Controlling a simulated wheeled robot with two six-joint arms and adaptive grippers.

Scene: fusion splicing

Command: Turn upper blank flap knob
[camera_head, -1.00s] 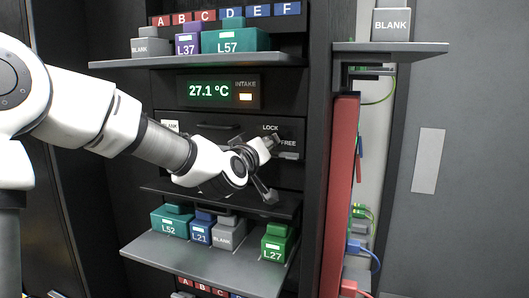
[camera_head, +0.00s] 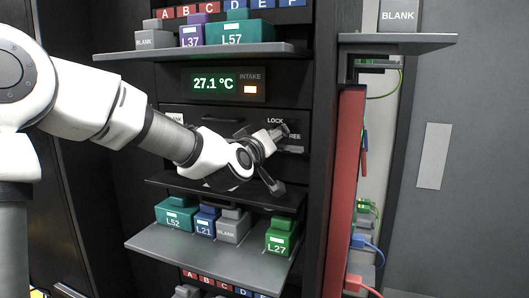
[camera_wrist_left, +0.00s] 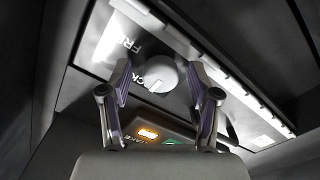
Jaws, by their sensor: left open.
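The upper blank flap is a dark panel (camera_head: 222,121) below the temperature display, with LOCK and FREE marks at its right. Its round grey knob (camera_wrist_left: 161,76) shows in the left wrist view between the two fingers, beside the LOCK and FREE lettering. My left gripper (camera_wrist_left: 160,68) is open, one finger on each side of the knob; I cannot tell whether either touches it. In the head view my left gripper (camera_head: 281,159) is in front of the LOCK/FREE area and hides most of the knob. My right gripper is not in view.
A shelf (camera_head: 190,52) above holds a BLANK module, L37 and L57. A tray (camera_head: 190,250) below holds L52, L21, BLANK and L27. A thin ledge (camera_head: 165,181) runs under the flap. A side shelf (camera_head: 400,41) with a BLANK module stands right, above a red panel (camera_head: 345,190).

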